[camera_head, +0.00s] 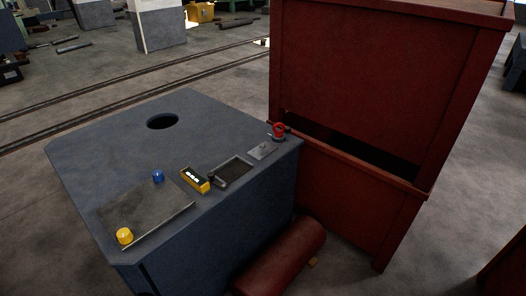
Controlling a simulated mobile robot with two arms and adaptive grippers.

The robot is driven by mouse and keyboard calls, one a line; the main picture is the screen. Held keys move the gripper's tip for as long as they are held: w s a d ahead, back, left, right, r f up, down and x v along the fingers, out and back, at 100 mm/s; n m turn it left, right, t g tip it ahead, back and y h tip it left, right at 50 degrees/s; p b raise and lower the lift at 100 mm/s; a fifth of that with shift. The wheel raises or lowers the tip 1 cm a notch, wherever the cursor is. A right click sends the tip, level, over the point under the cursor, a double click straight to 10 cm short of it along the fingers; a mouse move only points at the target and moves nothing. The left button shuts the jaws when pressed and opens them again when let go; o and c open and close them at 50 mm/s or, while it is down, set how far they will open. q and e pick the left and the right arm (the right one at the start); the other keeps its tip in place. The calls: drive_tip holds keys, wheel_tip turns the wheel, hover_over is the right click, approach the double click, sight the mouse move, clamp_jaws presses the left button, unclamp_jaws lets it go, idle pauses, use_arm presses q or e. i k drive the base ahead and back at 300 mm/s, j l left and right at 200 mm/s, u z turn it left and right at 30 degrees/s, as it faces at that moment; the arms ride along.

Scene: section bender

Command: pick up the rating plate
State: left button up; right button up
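A small light-grey plate (263,150), which looks like the rating plate, lies flat on the blue-grey machine top (110,150) near its right corner. A small dark mark or part shows on it; any lettering is too small to read. A red ring-shaped part (279,130) stands just beyond it at the corner. A dark rectangular tray (234,169) lies to its left, apart from it. Neither of my grippers is in view.
A yellow block (195,180) with white marks and a small black part sit left of the tray. A larger grey plate (146,214) lies between a blue knob (158,176) and a yellow knob (125,236). A tall red cabinet (375,90) stands close right; a red cylinder (282,257) lies below.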

sight(265, 149)
drive_tip(key=i+l+u, duration=0.15)
drive_tip(key=i+l, duration=0.25)
drive_tip(key=i+l+u, duration=0.15)
drive_tip(key=i+l, duration=0.2)
drive_tip(key=l, duration=0.2)
